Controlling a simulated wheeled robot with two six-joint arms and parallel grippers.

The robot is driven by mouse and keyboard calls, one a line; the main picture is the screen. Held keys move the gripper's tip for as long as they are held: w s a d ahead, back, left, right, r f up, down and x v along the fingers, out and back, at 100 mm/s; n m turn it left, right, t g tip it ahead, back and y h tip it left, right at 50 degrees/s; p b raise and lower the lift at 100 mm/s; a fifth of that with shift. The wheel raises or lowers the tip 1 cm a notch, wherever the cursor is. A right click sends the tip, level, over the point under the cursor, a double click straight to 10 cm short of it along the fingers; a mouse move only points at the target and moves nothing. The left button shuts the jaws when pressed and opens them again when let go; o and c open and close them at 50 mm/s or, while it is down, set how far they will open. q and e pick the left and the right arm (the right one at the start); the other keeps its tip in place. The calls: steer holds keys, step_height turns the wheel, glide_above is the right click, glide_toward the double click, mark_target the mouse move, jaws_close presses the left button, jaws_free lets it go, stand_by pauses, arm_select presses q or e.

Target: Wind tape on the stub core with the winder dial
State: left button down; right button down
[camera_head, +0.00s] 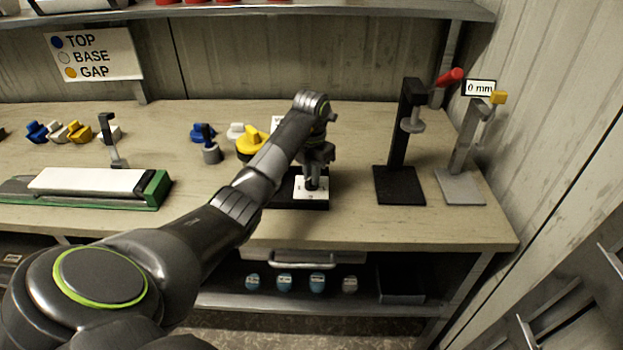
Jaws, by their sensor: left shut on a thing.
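My left arm reaches across the bench, and my left gripper (316,174) points down over a black-based device. It is shut on a small dark upright part that looks like the winder dial, mostly hidden by the fingers. Under it is a white plate (311,191) with small dark marks, on the black base (300,203). My forearm hides the left part of the device. I cannot make out the stub core or any tape. My right gripper is out of view.
A black press stand (399,185) with a red handle and a grey gauge stand (460,188) with a "0 mm" sign are to the right. A green-edged board (90,182) lies at left. Blue, white and yellow pieces (248,143) sit behind my arm. The front bench strip is clear.

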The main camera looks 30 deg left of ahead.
arm_select(q)
steer(key=m+b, duration=0.1)
steer(key=m, duration=0.1)
steer(key=shift+m, duration=1.3)
steer(key=m, duration=0.5)
steer(key=shift+r+m, duration=0.1)
steer(key=shift+m, duration=0.2)
steer(key=c, duration=1.4)
jaws_free()
step_height(320, 180, up, 17)
steer(key=p, duration=1.7)
steer(key=shift+r, duration=0.2)
